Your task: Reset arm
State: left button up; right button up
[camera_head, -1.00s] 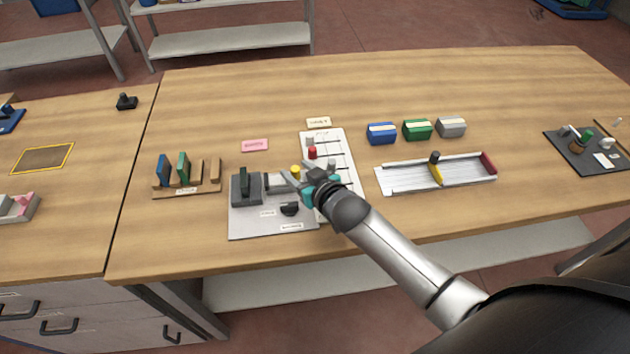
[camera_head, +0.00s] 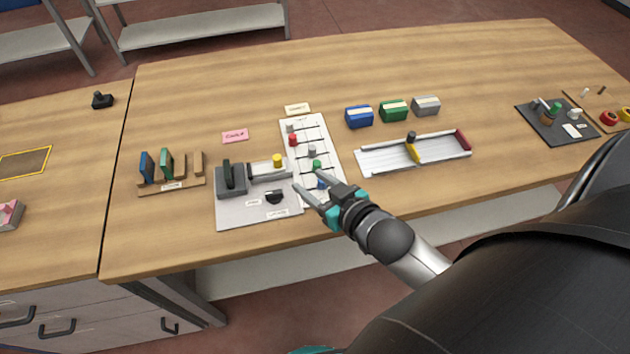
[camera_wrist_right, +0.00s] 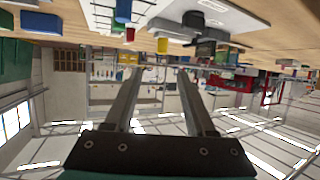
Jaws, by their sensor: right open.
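My right gripper (camera_head: 308,185) is open and empty. It is over the front part of the white lined board (camera_head: 328,150) in the head view, its fingers pointing left toward the grey edger machine (camera_head: 232,180) on its pale base plate. In the right wrist view its two fingers (camera_wrist_right: 157,85) stand apart with nothing between them, against a tilted view of the room. A yellow cylinder (camera_head: 277,160) sits on the machine's rail. Red (camera_head: 293,140), grey (camera_head: 312,151), green (camera_head: 317,165) and blue pieces are on the board.
A wooden rack (camera_head: 172,188) with blue and green slabs stands left. Blue (camera_head: 359,116), green (camera_head: 394,111) and grey (camera_head: 426,105) boxes stand behind a white tray (camera_head: 380,160). A dark mat (camera_head: 556,122) lies far right. The table's back is clear.

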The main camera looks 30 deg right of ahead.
jog(key=shift+s+r, duration=0.1)
jog(key=shift+s, duration=0.1)
jog(key=shift+s, duration=0.1)
dwell(0.4)
jog(key=s+a+f+g+h, duration=0.1)
jog(key=s+a+g, duration=0.3)
jog(key=s+g, duration=0.85)
jog(key=s+f+n+t+b, duration=0.1)
jog(key=s+f+b, duration=0.1)
jog(key=f, duration=1.1)
jog(key=s+f+t+b, duration=0.1)
jog(key=s+f+b, duration=0.1)
jog(key=f, duration=1)
jog(key=s+d+f+g+b, duration=0.2)
jog(key=s+d+f+b, duration=0.1)
jog(key=s+f, duration=1.2)
notch_tip(320, 180, down, 3)
jog(key=shift+s+f, duration=0.2)
